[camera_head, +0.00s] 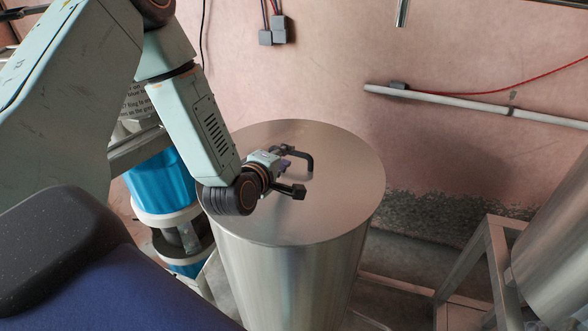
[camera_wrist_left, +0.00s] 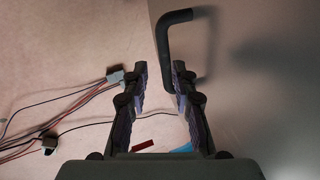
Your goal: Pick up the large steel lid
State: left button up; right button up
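The large steel lid (camera_head: 335,205) is a round, flat brushed disc on top of a tall steel drum (camera_head: 290,285). Its black arched handle (camera_head: 308,161) stands near the middle of the lid. My left gripper (camera_head: 293,171) is low over the lid at the handle, with its fingers spread apart. In the left wrist view the gripper (camera_wrist_left: 161,70) is open. One leg of the handle (camera_wrist_left: 162,50) reaches down between the fingertips, closer to the right finger. I cannot tell if it touches. The lid (camera_wrist_left: 275,110) fills the right side there. My right gripper is not in view.
A blue and white cylinder (camera_head: 162,182) stands left of the drum. A metal frame (camera_head: 492,260) with another steel vessel (camera_head: 555,250) is at the right. The pink wall behind carries a pale pipe (camera_head: 460,102) and cables. The lid is otherwise clear.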

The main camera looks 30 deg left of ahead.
aim_at(290, 167)
pick_arm(q)
jog(key=w+a+f, duration=0.2)
jog(key=shift+w, duration=0.4)
jog(key=shift+w+d+f, duration=0.1)
jog(key=shift+w, duration=0.4)
jog(key=shift+w+d+f, duration=0.1)
jog(key=shift+w, duration=0.4)
jog(key=shift+w+d, duration=0.1)
jog(key=shift+w, duration=0.3)
jog(key=shift+a+f, duration=0.15)
jog(key=shift+a, duration=0.35)
jog(key=shift+c, duration=0.5)
jog(key=shift+d, duration=0.4)
jog(key=c, duration=0.4)
jog(key=shift+a, duration=0.15)
grip_shut()
jog(key=shift+a, duration=0.1)
